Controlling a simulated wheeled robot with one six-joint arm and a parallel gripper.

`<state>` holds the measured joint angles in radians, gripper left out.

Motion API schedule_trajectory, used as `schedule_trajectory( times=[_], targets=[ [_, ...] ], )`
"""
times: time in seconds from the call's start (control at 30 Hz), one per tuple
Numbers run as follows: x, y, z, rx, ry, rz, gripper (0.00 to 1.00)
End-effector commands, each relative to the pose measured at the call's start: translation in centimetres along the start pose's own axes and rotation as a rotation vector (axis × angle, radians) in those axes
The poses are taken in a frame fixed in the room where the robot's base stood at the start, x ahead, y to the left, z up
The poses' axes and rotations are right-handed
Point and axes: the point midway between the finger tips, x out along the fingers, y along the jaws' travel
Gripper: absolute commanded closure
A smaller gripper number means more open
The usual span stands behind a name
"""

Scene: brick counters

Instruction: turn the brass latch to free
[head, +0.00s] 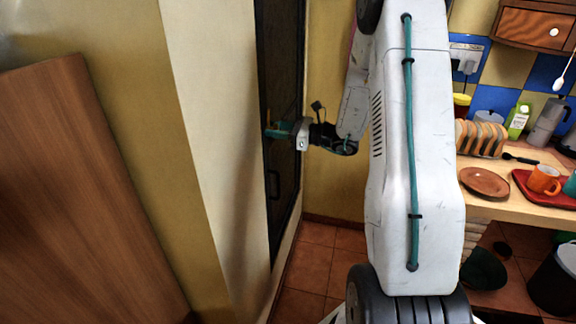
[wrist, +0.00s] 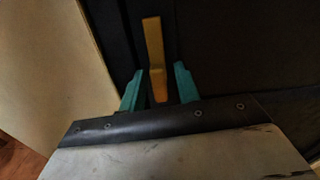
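The brass latch (wrist: 154,45) is a flat yellow bar on a dark door (wrist: 225,45). In the wrist view it stands nearly upright, and its lower end bends slightly to the right. My gripper (wrist: 159,70) is open, with one teal finger on each side of the latch's lower part. Dark gaps show between the latch and both fingers, so neither visibly grips it. In the head view my gripper (head: 272,130) reaches left to the dark door (head: 283,70). The latch is mostly hidden there.
A pale wall edge (head: 205,130) stands left of the door, and a wooden panel (head: 75,190) leans farther left. On the right, a counter (head: 500,208) holds a toast rack (head: 480,138), a brown plate (head: 485,182) and a red tray (head: 545,190). Tiled floor (head: 308,268) shows below the door.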

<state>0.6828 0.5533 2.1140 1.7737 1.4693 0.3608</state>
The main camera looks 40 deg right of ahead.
Motion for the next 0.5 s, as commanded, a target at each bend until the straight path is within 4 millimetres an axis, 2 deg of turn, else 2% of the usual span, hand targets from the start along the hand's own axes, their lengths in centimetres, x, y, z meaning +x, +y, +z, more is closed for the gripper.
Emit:
schedule_trajectory(
  times=[0.5],
  targets=[
    [0.03, 0.17, -0.16, -0.686, 0.001, 0.004, 0.65]
  ],
)
